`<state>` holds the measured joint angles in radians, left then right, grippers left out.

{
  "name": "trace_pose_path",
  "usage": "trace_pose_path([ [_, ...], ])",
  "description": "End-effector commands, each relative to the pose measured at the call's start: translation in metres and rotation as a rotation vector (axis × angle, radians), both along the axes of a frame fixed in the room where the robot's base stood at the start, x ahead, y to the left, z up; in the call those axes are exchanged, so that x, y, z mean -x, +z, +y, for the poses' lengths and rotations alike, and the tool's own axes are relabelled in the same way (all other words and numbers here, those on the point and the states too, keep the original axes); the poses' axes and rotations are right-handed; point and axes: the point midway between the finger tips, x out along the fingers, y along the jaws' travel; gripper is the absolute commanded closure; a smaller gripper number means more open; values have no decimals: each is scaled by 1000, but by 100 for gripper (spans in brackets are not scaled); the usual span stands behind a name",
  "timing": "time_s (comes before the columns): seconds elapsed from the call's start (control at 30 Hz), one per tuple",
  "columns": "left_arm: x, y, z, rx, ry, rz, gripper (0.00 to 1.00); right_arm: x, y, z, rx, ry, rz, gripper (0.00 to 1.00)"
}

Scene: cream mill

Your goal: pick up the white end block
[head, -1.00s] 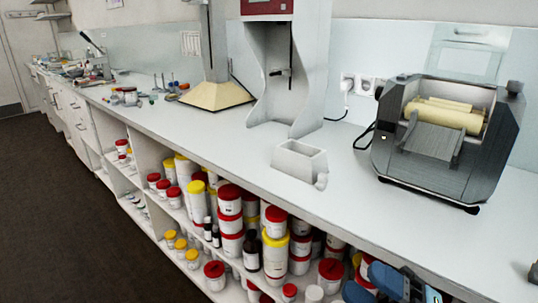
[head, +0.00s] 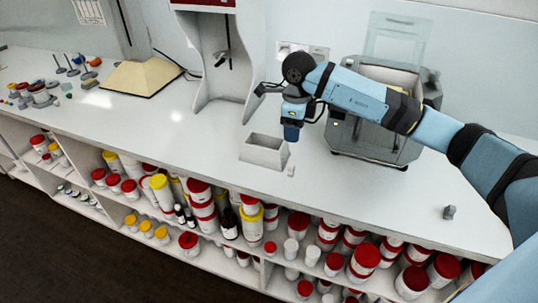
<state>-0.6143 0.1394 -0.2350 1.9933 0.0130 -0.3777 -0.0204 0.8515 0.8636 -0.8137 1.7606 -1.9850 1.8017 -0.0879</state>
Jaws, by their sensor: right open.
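The white end block (head: 291,171) appears to be the small pale piece on the counter, just right of the front corner of a white open-topped box (head: 262,155). It is too small to make out its shape well. My right gripper (head: 287,108) is open and empty, held above the counter behind and above the box and the small piece, apart from both. My left gripper is not in view.
A grey roller mill (head: 372,145) stands right of the box, partly hidden behind my right arm. A tall white stand (head: 213,80) is behind the box. A small grey piece (head: 449,212) lies near the front edge at right. Tubs fill the shelves below.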

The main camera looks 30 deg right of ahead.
Motion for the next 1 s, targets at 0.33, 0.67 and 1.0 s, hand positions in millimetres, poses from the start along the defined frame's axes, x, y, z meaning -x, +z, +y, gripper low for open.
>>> trace_pose_path([
  [0.33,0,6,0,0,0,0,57,1,-63,-1,3,-1,5,49],
  [0.67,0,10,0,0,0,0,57,-2,-93,-1,2,-1,4,49],
  [1.0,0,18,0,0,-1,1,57,-8,-135,-2,1,1,2,49],
])
